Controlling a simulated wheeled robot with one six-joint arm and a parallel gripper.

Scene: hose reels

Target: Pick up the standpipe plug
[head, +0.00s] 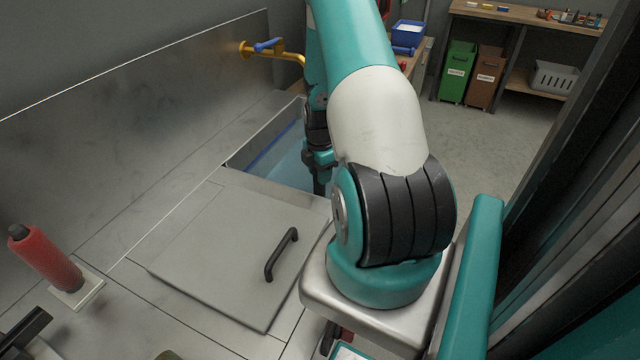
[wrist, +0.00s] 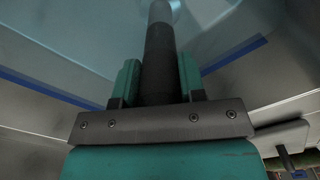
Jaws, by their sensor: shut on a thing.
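The standpipe plug (wrist: 160,45) is a dark upright tube in the wrist view. It stands between the two teal fingers of my gripper (wrist: 159,77), which are shut on it. Its far end looks paler, against the blue-tinted water. In the head view my gripper (head: 319,160) is over the open sink basin (head: 275,160), partly hidden by my arm. The plug's lower end is hard to make out there, and I cannot tell whether it touches the basin floor.
A steel lid with a black handle (head: 281,255) lies beside the basin. A yellow tap with a blue lever (head: 268,46) is on the back wall. A red cylinder (head: 46,258) stands at the left. Green and brown bins (head: 457,72) stand far off by a shelf.

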